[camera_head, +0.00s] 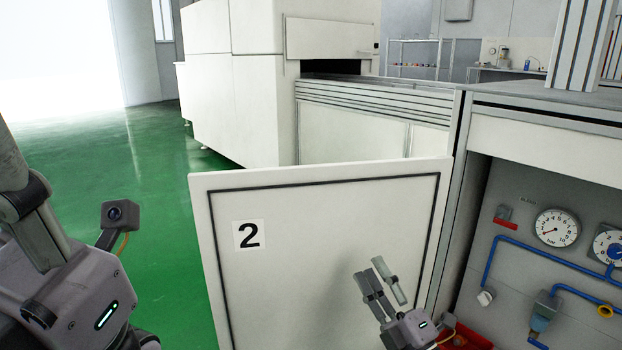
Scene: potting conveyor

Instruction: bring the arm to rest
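My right gripper (378,268) is in front of the lower right part of a white door panel marked 2 (310,210). Its grey fingers point up and to the left with a gap between them, and nothing shows in them. I cannot tell whether it touches the panel. My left arm (70,285) comes in at the lower left. Its wrist shows with a small camera and a green light. The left fingers are outside the picture.
The panel stands swung out from the machine frame (464,170). To its right is an open bay with a gauge (557,228), blue pipes (530,249) and a red box (468,336). Green floor (150,200) lies clear at left. A white conveyor housing (240,90) stands behind.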

